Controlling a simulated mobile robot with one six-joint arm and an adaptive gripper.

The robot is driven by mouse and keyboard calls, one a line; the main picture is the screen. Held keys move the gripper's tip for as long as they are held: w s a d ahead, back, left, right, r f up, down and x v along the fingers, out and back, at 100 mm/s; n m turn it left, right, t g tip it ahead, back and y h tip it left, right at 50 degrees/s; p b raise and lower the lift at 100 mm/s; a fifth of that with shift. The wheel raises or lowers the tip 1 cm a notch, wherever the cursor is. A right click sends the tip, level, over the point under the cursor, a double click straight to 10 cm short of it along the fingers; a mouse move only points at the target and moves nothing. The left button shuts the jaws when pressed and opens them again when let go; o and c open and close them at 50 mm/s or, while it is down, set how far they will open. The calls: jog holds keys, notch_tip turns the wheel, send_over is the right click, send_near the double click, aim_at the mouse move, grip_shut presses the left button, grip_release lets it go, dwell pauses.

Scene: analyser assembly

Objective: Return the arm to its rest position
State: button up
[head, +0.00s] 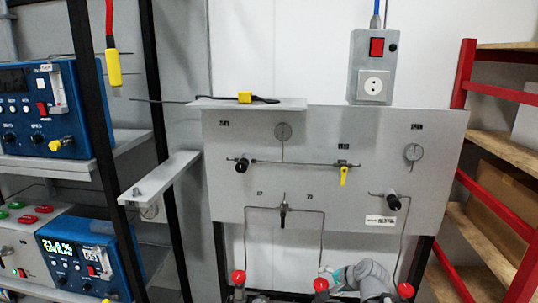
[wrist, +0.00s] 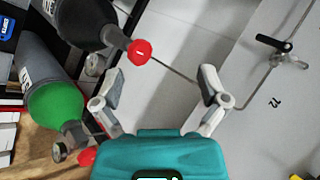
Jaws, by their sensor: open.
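My gripper (wrist: 160,90) is open and empty in the wrist view, its two grey fingers spread wide in front of its teal body. Between and beyond the fingers are a red valve knob (wrist: 138,52) on a black gas cylinder (wrist: 88,22) and a thin grey pipe. I cannot tell a contact with either. In the head view part of my arm (head: 362,277) shows at the bottom, in front of the lower edge of the grey gas panel (head: 330,190). The fingers are not clear in that view.
A green-topped cylinder (wrist: 55,103) stands at the left in the wrist view. In the head view, red cylinder knobs (head: 238,277) line the bottom. Blue analysers (head: 95,262) sit on shelves at left, and a red-framed rack (head: 464,72) stands at right. A small shelf (head: 160,178) juts out left of the panel.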

jog(key=s+a+f+n+g+h+b, duration=0.1)
jog(key=s+f+n+g+h, duration=0.4)
jog(key=s+n, duration=0.5)
jog(key=shift+s+a+f+g+b, duration=0.15)
jog(key=shift+s+f+g+b, duration=0.25)
jog(key=shift+s+f+g, duration=0.8)
jog(key=shift+w+f, duration=0.1)
jog(key=shift+w, duration=0.15)
dwell(0.5)
